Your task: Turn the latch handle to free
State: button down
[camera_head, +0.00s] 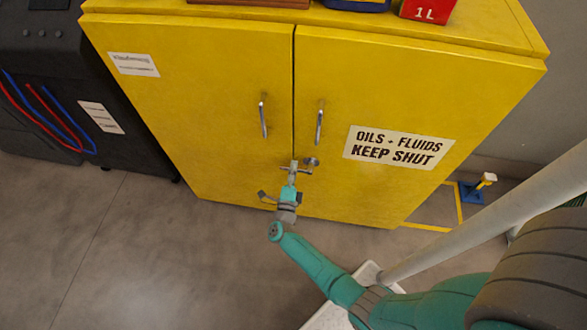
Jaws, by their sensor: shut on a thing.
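The latch handle (311,162) is a small metal piece low on the right door of the yellow cabinet (225,90), near the seam between the doors. My gripper (291,171) is at the latch, just left of its round metal part, and is shut on the latch handle. My teal arm reaches up to it from the lower right. The fingers cover part of the latch, so the handle's exact angle is hard to tell. Both cabinet doors look closed.
Two upright metal door pulls (264,115) (319,122) are above the latch. A black machine (90,85) with red and blue cables stands at left. A blue and yellow item (478,187) is on the floor at right. The floor in front is mostly clear.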

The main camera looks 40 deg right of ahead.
jog(key=c, duration=1.1)
grip_release()
jog(key=v, duration=1.2)
